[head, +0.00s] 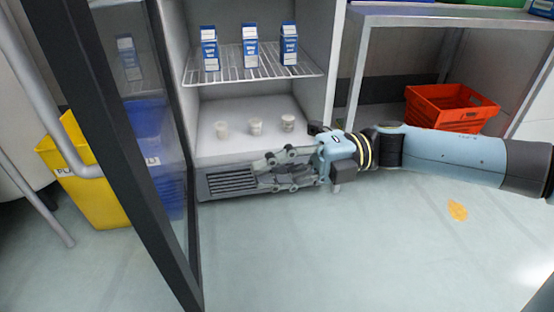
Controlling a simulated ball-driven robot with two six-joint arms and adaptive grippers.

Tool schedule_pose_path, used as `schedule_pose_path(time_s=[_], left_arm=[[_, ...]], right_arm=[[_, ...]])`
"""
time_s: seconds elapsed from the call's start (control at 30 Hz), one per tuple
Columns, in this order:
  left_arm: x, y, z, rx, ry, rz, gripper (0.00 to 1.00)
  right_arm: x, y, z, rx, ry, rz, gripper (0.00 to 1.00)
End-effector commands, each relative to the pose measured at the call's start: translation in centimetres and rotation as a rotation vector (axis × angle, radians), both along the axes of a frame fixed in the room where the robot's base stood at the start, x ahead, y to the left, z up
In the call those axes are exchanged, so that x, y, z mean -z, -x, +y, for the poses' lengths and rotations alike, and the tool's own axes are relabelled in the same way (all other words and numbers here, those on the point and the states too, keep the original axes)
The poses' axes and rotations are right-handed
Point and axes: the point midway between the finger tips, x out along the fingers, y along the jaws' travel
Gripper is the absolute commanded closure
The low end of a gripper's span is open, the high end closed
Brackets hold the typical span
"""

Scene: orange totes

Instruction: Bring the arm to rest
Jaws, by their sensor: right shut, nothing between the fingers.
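My right gripper (267,171) reaches in from the right, in front of the lower edge of an open fridge (210,128). Its fingers are shut and hold nothing. My right arm (450,156) stretches level across the right side of the view. My left gripper is not in view.
The fridge's glass door (150,130) stands open at left. A wire shelf (252,72) holds three blue-and-white cartons (250,48); three small cups (255,127) stand below. An orange tote (450,108) sits under a metal table (450,18). A yellow bin (95,185) stands left.

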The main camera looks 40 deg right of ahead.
Motion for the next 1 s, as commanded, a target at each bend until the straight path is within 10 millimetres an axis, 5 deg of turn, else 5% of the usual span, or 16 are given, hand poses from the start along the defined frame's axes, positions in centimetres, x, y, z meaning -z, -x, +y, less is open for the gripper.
schedule_pose_path(time_s=[0.37,0.5,0.6,0.67,0.77,0.87,1.0], left_arm=[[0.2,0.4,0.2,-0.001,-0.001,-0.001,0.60],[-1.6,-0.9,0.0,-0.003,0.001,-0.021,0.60],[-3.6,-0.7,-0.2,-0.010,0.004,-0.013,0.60],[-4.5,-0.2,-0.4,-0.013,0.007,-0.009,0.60],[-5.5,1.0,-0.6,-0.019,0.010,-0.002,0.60],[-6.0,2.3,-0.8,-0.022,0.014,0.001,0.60],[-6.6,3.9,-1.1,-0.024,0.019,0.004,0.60]], right_arm=[[-0.1,0.4,-0.9,0.001,0.000,-0.001,1.00],[-1.9,0.4,-0.1,0.023,-0.038,-0.004,1.00],[-1.2,-0.2,-0.8,0.164,-0.133,0.087,1.00],[1.3,-1.1,-2.4,0.340,-0.214,0.215,1.00],[7.9,-0.6,-5.5,0.653,-0.332,0.477,1.00],[15.2,2.6,-7.4,0.926,-0.415,0.742,1.00],[24.2,10.6,-8.0,1.254,-0.482,1.098,1.00]])
